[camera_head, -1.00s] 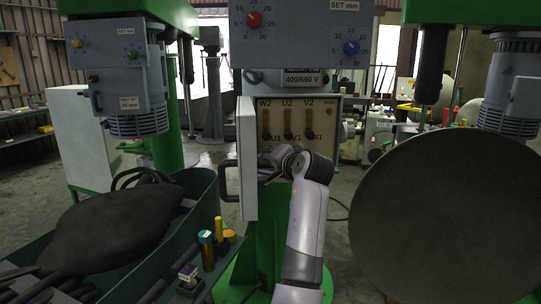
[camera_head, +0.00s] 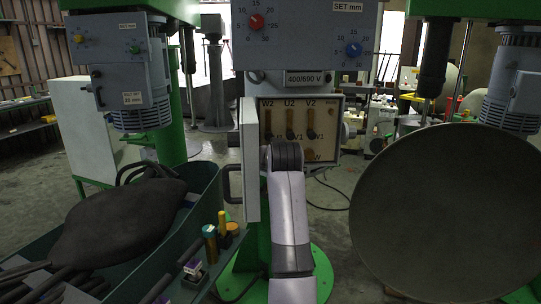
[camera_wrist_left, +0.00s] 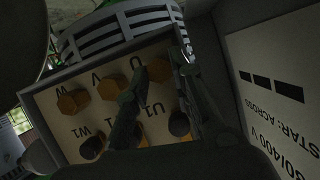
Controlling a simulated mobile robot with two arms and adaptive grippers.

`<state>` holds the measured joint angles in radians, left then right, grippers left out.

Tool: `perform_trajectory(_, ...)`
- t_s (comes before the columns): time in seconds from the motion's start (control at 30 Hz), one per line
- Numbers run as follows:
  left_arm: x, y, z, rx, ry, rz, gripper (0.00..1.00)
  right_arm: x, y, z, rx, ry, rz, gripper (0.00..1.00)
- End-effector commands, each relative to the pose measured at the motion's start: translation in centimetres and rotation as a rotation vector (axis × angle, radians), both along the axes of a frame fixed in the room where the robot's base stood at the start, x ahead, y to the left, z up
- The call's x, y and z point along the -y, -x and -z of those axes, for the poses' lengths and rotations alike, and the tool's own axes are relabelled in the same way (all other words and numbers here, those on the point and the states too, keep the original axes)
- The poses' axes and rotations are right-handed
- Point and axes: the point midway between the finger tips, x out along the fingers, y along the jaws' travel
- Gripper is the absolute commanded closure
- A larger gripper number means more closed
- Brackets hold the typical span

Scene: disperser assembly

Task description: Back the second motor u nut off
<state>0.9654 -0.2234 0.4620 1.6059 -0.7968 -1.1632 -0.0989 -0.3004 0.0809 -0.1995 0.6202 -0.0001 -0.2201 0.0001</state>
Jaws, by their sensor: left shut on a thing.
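The motor's open terminal box (camera_head: 335,116) stands in the middle of the head view. My arm reaches up in front of it and hides my left gripper and the lower left terminals there. In the left wrist view the terminal panel (camera_wrist_left: 52,120) appears upside down. My left gripper (camera_wrist_left: 157,72) has its fingers on either side of the orange U nut (camera_wrist_left: 158,71) and is shut on it. The V nut (camera_wrist_left: 110,89) and W nut (camera_wrist_left: 73,102) sit beside it, apart from the fingers. My right gripper is in neither view.
The box's open door (camera_head: 250,160) with a handle stands left of my arm. A green bin (camera_head: 205,205) with a dark bag (camera_head: 120,222) is at left. A large dark disc (camera_head: 450,215) is at right. A grey control box (camera_head: 305,35) hangs above the terminals.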

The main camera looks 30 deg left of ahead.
Motion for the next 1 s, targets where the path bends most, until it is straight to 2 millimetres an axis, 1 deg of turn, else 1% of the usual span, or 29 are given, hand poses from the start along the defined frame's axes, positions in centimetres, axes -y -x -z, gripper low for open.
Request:
perform_trajectory(0.03, 0.04, 0.02, 0.37, 0.001, 0.016, 0.001, 1.0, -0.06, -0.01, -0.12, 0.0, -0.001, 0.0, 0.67)
perform_trajectory(0.63, 0.03, 0.03, 0.48, 0.022, 0.044, 0.0, 1.0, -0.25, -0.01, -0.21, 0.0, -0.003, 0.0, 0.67)
perform_trajectory(0.67, 0.03, 0.03, 0.48, 0.022, 0.043, 0.001, 0.77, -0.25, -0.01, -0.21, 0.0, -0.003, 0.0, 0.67)
perform_trajectory(0.93, 0.0, 0.03, 0.23, 0.026, 0.041, 0.0, 0.59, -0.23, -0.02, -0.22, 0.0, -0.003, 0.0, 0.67)
perform_trajectory(1.0, -0.02, 0.03, 0.19, 0.027, 0.04, 0.0, 0.58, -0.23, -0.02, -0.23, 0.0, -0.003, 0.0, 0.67)
